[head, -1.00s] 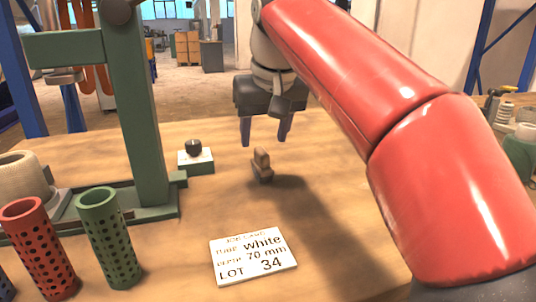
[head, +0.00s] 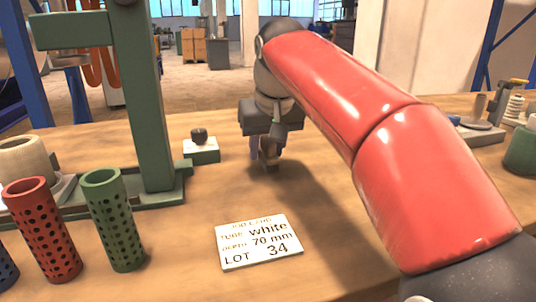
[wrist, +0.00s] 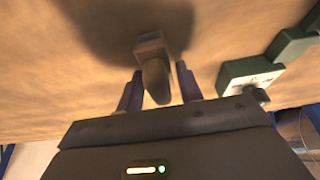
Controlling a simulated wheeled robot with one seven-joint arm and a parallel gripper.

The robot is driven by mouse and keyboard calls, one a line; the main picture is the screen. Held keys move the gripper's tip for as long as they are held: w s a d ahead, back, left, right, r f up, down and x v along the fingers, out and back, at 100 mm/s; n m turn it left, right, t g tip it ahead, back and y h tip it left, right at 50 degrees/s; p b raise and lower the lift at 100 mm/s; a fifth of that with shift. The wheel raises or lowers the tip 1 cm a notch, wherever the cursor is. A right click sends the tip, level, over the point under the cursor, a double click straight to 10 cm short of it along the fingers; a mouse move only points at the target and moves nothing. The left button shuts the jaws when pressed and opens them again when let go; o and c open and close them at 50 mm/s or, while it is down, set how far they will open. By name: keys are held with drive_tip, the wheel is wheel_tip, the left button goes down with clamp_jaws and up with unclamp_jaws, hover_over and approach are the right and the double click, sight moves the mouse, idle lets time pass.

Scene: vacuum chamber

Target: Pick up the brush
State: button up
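The brush (head: 269,157) is a small brown wooden block with a raised handle, standing on the wooden table. In the head view it is partly hidden behind my gripper (head: 268,150), which is lowered over it. In the wrist view the brush (wrist: 154,75) sits between the two fingers of my gripper (wrist: 158,80). The fingers are apart, with a visible gap on each side of the handle, so the gripper is open around it.
A white block with a dark knob (head: 201,149) stands left of the brush, near a green press frame (head: 143,110). Red (head: 42,232) and green (head: 113,222) perforated tubes stand at front left. A job card (head: 258,243) lies in front. Table around the brush is clear.

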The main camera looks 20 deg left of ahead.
sight(266, 136)
clamp_jaws()
drive_tip(key=shift+r, duration=0.1)
drive_tip(key=shift+r+p, duration=0.3)
drive_tip(key=shift+r, duration=0.2)
wheel_tip(266, 136, up, 3)
drive_tip(key=shift+s+f+p, duration=0.1)
drive_tip(key=shift+p, duration=0.4)
drive_tip(key=s+d+b, duration=0.1)
drive_tip(key=s+d, duration=0.2)
drive_tip(key=s, duration=0.2)
drive_tip(key=s+d+b, duration=0.1)
drive_tip(key=s+d, duration=0.2)
drive_tip(key=s, duration=0.2)
drive_tip(key=s+d+b, duration=0.1)
drive_tip(key=s+d, duration=0.2)
drive_tip(key=s, duration=0.2)
drive_tip(key=shift+d+f+b, duration=0.2)
drive_tip(key=shift+d+b, duration=0.05)
drive_tip(key=shift+b, duration=0.1)
